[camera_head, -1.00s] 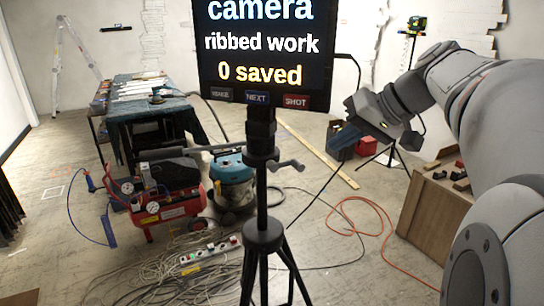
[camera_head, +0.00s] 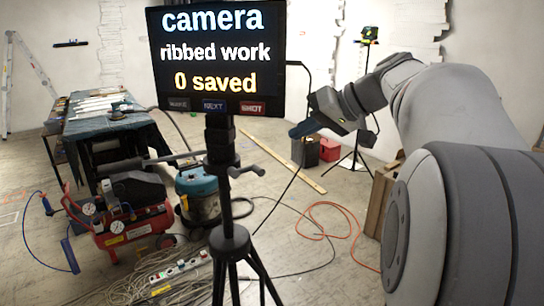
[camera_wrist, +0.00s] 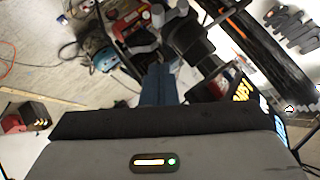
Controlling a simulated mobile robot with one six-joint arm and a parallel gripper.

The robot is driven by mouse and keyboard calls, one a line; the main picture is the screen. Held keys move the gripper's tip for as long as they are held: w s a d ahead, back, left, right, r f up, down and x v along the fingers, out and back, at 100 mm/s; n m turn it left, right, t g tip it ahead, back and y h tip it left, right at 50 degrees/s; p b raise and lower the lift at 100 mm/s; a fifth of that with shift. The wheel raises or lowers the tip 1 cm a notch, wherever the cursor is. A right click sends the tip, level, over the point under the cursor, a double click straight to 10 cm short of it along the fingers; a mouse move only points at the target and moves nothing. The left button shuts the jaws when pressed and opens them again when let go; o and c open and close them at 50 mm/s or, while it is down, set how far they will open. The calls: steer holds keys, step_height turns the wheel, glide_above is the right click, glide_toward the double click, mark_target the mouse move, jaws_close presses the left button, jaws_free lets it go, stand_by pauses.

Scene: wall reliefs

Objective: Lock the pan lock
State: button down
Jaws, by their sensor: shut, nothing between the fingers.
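A black tripod (camera_head: 222,190) stands in front of me with a dark screen (camera_head: 215,60) on top, reading "camera ribbed work 0 saved". Below the screen, a long bar (camera_head: 168,157) sticks out left and a short crank-like lever (camera_head: 258,170) sticks out right. I cannot tell which is the pan lock. My gripper (camera_head: 303,130) is shut and empty, with blue fingers, appearing right of the tripod head and apart from it. The wrist view shows the shut fingers (camera_wrist: 160,85) pointing up the picture, with the screen's edge (camera_wrist: 243,90) to their right.
A red compressor (camera_head: 125,228) and a blue-topped vacuum (camera_head: 198,188) stand behind the tripod at left. A draped table (camera_head: 105,123) is farther back. Hoses and a power strip (camera_head: 180,265) litter the floor. A wooden crate (camera_head: 380,195) stands at right, partly behind my arm.

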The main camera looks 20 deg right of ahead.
mark_target(247, 171)
steer(key=w+a+f+p, duration=0.1)
steer(key=w+a+f, duration=0.1)
steer(key=a+f, duration=0.3)
steer(key=shift+w+a+f, duration=0.25)
steer(key=shift+a+f, duration=0.05)
steer(key=shift+f, duration=0.6)
